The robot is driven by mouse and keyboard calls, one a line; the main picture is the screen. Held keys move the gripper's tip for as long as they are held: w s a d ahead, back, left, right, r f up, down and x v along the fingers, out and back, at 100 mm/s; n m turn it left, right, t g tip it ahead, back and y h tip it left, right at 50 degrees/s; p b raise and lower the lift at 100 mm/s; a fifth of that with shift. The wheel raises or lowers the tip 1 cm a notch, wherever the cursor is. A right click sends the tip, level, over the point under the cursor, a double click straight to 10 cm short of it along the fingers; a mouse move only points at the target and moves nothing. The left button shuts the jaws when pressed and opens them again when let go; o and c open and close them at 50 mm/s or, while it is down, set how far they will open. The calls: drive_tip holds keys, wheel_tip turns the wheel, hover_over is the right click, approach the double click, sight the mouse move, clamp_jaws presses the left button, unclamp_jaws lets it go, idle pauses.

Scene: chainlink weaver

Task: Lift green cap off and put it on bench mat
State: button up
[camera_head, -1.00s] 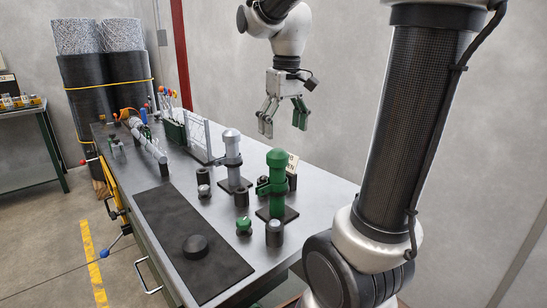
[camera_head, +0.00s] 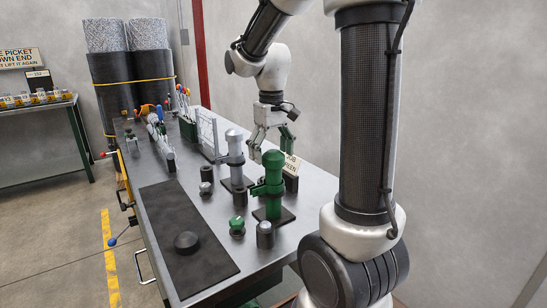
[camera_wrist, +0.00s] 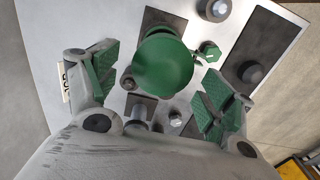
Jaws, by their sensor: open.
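The green post (camera_head: 272,190) stands upright on a dark square base, with a rounded green cap (camera_head: 274,158) on top. In the wrist view the cap (camera_wrist: 165,63) is a large green disc seen from above. My gripper (camera_head: 271,146) is open and empty just above and behind the green post in the head view. In the wrist view its green-padded fingers (camera_wrist: 160,90) lie wide apart, on either side of and below the cap. I see no contact with the cap. The black bench mat (camera_head: 168,208) lies flat at the bench's left front.
A black knobbed disc (camera_head: 187,242) sits on the mat. A grey post (camera_head: 234,155) stands left of the green one. A small green-topped piece (camera_head: 237,226) and a dark cylinder (camera_head: 265,235) stand in front. A sign (camera_head: 292,164) is close behind. Most of the mat is bare.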

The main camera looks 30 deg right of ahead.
drive_tip(key=c, duration=1.1)
